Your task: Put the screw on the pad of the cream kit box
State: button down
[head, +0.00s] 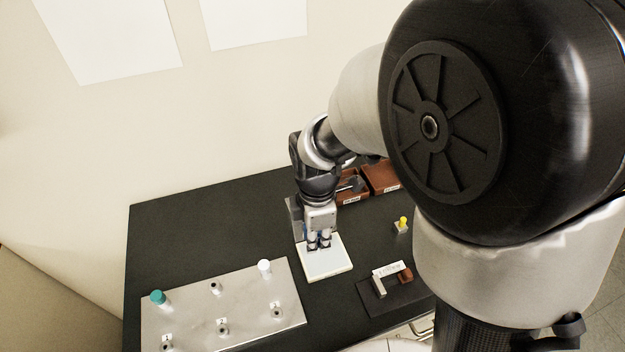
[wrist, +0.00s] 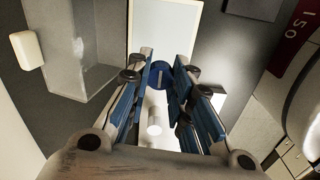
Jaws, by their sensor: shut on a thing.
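My gripper (head: 319,246) points down over the cream kit box (head: 330,275), a flat box with a pale top. In the wrist view the jaws (wrist: 160,82) are shut on a small blue part with a round, slotted end, which looks like the screw (wrist: 158,73). A pale panel with a cream rim, probably the kit box (wrist: 166,28), lies beyond the fingertips. A white cylinder (wrist: 154,120) shows between the fingers. I cannot tell whether the screw touches the pad; the fingers hide its lower part in the head view.
A silver plate (head: 190,315) with holes carries a teal-capped part (head: 157,297) and a white part (head: 264,267). Brown bins (head: 382,177) stand behind my gripper. A yellow-topped part (head: 403,223) and a dark stand (head: 385,298) are at right. The black bench is clear at back left.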

jog(key=shift+f+b, duration=0.8)
jog(key=shift+f, duration=1.95)
jog(key=shift+f, duration=0.15)
jog(key=c, duration=1.4)
grip_release()
jog(key=shift+c, duration=0.2)
